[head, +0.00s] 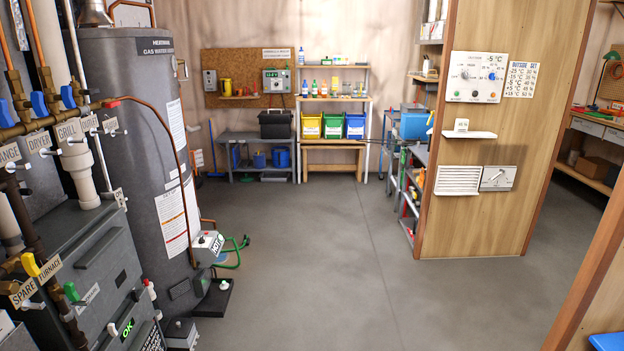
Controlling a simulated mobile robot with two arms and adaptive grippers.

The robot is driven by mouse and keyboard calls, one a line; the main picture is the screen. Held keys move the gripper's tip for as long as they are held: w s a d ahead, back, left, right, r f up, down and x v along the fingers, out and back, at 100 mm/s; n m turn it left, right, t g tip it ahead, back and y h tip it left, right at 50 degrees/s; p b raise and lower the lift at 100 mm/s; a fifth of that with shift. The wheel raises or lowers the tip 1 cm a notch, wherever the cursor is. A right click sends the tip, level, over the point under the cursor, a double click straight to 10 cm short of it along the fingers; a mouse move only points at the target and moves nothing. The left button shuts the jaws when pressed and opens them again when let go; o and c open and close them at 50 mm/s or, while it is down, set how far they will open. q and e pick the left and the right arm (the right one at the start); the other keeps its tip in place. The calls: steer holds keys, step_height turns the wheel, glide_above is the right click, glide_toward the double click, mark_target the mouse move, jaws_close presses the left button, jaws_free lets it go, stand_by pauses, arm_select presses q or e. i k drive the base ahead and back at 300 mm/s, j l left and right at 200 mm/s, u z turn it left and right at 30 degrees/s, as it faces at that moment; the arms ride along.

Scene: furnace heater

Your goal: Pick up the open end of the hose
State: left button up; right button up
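A thin green hose (238,254) is at the lower right side of the tall grey water heater (129,136). It curves out from beside the white control box (208,243) on the heater and bends up to the right. Its upper tip is near the box's right side, but it is too small to tell whether that is the open end. Part of the hose is hidden behind the box. Neither of my grippers is in view, and nothing is seen touching the hose.
Pipes and labelled valves (67,98) stand at the left, above a dark grey furnace cabinet (92,260). A black tray (214,299) lies by the heater's foot. A wooden partition (503,138) stands at the right. The grey floor (330,270) between is clear.

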mark_target(247, 239)
steer(key=i, duration=1.85)
steer(key=i+u, duration=0.15)
steer(key=i, duration=0.3)
steer(key=i+l+u, duration=0.1)
steer(key=i, duration=0.35)
steer(key=i+l+u, duration=0.15)
steer(key=i, duration=0.3)
steer(key=i+l+u, duration=0.1)
steer(key=i, duration=0.35)
steer(key=l, duration=0.1)
